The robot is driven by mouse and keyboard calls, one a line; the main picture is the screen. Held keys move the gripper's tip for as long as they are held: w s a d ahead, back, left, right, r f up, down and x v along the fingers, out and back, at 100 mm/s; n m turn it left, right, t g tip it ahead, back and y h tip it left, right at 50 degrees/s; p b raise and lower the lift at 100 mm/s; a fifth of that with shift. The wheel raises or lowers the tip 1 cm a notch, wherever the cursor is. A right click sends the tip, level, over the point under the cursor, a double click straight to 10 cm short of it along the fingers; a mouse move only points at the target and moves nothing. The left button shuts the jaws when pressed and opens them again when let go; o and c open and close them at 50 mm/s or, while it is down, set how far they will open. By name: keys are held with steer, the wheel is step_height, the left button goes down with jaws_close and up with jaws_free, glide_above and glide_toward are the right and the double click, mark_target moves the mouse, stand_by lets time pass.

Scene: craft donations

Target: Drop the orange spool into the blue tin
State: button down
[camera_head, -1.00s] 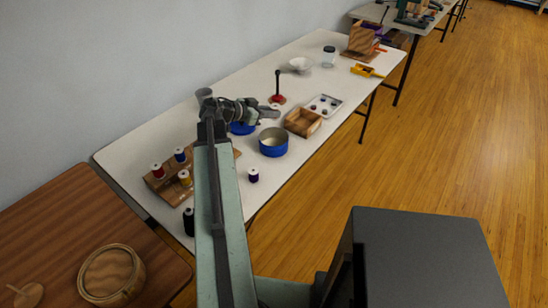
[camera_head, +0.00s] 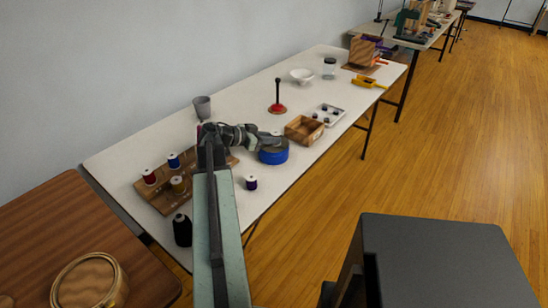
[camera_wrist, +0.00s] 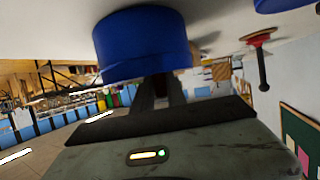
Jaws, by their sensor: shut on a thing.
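The blue tin (camera_head: 274,157) stands on the long white table, under and beside the end of my arm in the head view. In the wrist view, which is upside down, the blue tin (camera_wrist: 142,45) fills the top middle. My gripper (camera_head: 272,142) is at the tin's mouth in the head view. In the wrist view the dark fingers of my gripper (camera_wrist: 160,88) reach to the tin's rim. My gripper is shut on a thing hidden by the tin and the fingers. I cannot make out the orange spool.
A wooden box (camera_head: 304,130) and a white tray (camera_head: 331,114) stand right of the tin. A red-based plunger-like tool (camera_head: 277,108) stands behind. A purple spool (camera_head: 251,183) is in front. A wooden rack (camera_head: 160,197) holds spools at left. Another blue thing (camera_wrist: 285,4) shows in the wrist view.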

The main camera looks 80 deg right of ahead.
steer(key=c, duration=1.3)
jaws_free()
steer(key=shift+o, duration=0.2)
steer(key=shift+r, duration=0.1)
steer(key=p+v, duration=0.3)
steer(key=v, duration=0.4)
steer(key=shift+w+a, duration=0.3)
